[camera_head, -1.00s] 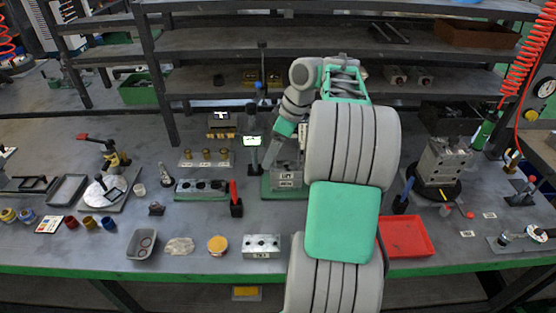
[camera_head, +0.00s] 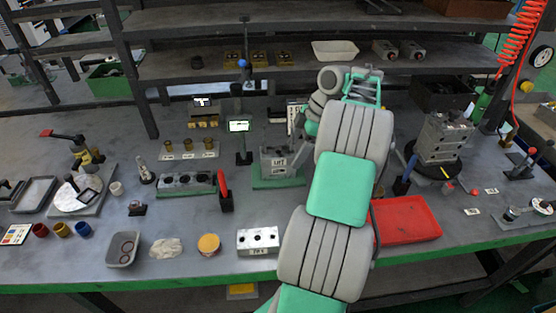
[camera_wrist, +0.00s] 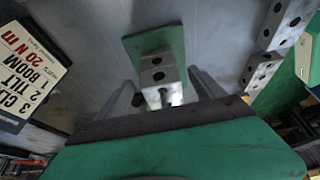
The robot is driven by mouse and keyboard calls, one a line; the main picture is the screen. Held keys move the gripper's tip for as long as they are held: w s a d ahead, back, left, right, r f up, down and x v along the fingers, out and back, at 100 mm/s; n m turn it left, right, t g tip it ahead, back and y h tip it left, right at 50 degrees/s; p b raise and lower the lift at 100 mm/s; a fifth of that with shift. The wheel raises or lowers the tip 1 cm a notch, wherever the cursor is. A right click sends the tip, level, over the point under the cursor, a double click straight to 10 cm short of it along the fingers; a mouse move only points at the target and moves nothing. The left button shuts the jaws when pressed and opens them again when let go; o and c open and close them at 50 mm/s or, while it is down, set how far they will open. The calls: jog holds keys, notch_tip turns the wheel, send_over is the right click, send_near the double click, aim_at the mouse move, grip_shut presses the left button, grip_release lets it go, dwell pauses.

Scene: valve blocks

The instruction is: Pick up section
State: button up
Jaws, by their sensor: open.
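A grey metal section marked LIFT (camera_head: 279,161) stands on a green base plate (camera_head: 278,182) near the middle of the bench. In the wrist view, a grey block with dark holes (camera_wrist: 158,62) sits on a green plate (camera_wrist: 160,42). My gripper (camera_wrist: 164,84) is open, with one finger on either side of this block; I cannot tell whether they touch it. In the head view, my arm hides most of my gripper. A second grey block with holes (camera_head: 258,241) lies at the bench's front.
A red tray (camera_head: 405,221) is right of my arm. A large grey block stack (camera_head: 440,138) stands on a dark round base at the right. A small screen on a post (camera_head: 240,126) and a red-handled tool in a holder (camera_head: 224,190) stand left of the LIFT section. A sign board (camera_wrist: 28,65) is close by.

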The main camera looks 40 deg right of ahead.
jog(key=shift+r, duration=0.1)
grip_shut()
dwell(0.7)
